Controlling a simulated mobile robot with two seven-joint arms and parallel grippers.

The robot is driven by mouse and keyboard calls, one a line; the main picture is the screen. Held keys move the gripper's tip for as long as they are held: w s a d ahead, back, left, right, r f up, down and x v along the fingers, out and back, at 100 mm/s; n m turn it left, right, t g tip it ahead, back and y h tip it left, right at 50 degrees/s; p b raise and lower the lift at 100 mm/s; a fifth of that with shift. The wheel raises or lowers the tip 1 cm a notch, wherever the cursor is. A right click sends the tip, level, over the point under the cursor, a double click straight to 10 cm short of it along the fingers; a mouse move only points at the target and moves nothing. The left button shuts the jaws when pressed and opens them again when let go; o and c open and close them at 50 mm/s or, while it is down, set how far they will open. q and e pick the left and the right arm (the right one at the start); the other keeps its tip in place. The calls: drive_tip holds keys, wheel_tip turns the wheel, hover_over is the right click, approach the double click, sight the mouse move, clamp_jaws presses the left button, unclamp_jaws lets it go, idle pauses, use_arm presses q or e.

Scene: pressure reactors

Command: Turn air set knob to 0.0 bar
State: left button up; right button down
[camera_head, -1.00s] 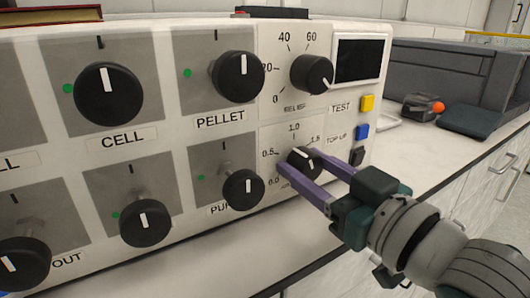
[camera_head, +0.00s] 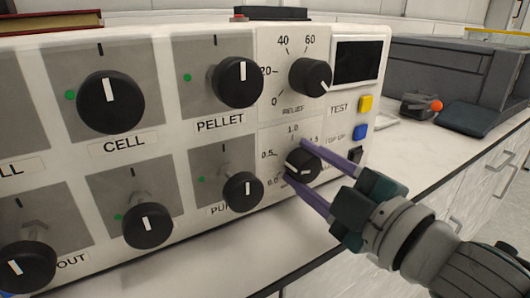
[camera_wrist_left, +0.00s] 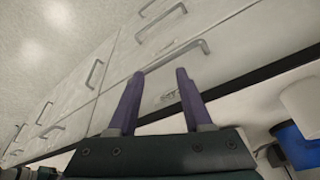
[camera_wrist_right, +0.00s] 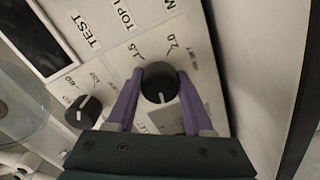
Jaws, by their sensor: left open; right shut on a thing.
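The air set knob (camera_head: 302,166) is a black round knob with a white pointer line, at the lower right of the panel in the head view. Its pointer faces left, toward the 0.0 end of the scale, but I cannot read the exact value. My right gripper (camera_head: 296,160) is shut on it, one purple finger above and one below. The knob also shows between the fingers in the right wrist view (camera_wrist_right: 160,84). Part of the lettering around it is hidden. My left gripper (camera_wrist_left: 160,72) is open and empty, in front of the cabinet drawers.
The relief knob (camera_head: 310,76) is right above the air set knob. The pump knob (camera_head: 243,190) is close on its left. Yellow (camera_head: 365,103) and blue (camera_head: 361,132) buttons sit on the right.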

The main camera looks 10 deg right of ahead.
drive_tip(key=n, duration=0.5)
drive_tip(key=shift+n+b, duration=0.35)
drive_tip(key=shift+n, duration=0.05)
drive_tip(key=n, duration=0.3)
drive_tip(key=shift+n+b, duration=0.35)
drive_tip(key=shift+n, duration=0.85)
drive_tip(key=shift+c, duration=1.4)
unclamp_jaws()
drive_tip(key=shift+r, duration=0.1)
